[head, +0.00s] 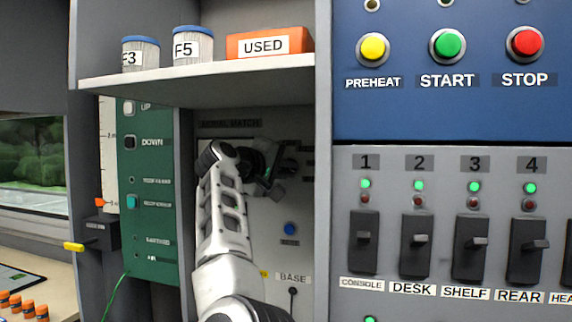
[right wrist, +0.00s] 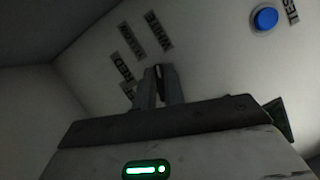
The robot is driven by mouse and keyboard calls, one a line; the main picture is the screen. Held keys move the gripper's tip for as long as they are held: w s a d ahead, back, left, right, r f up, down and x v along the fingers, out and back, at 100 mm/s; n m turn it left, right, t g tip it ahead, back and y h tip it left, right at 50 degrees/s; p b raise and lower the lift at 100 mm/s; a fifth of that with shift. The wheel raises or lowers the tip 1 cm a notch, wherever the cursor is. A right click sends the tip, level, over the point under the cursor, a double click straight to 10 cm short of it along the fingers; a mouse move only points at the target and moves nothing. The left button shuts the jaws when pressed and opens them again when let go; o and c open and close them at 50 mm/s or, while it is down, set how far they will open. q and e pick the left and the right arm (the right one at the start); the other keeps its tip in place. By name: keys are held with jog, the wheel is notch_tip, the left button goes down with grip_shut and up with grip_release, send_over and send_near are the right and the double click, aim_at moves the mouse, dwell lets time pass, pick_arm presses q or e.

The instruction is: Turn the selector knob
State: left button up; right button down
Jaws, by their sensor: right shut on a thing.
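The selector knob (right wrist: 158,71) is a small dark piece on the pale back panel of the recess, seen in the right wrist view between my fingertips. My right gripper (right wrist: 159,84) is shut on it, with the fingers pointing at the panel. In the head view my right arm reaches into the recess, and the gripper (head: 272,178) is at the panel below the AERIAL MATCH label (head: 230,124). The hand and the shade hide the knob there, so its pointing direction cannot be told. My left gripper is not in view.
A shelf (head: 195,85) with two jars and an orange USED box (head: 268,44) overhangs the recess. Grey walls bound its sides. A blue button (head: 289,229) sits on the panel below the gripper. A switch panel (head: 450,170) stands to the right.

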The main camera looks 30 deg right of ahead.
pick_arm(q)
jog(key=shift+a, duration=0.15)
pick_arm(e)
jog(key=shift+m+y, duration=0.4)
jog(key=shift+m, duration=0.4)
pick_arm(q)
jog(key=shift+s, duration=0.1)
pick_arm(e)
jog(key=c, duration=1.5)
grip_release()
jog(key=shift+a, duration=0.1)
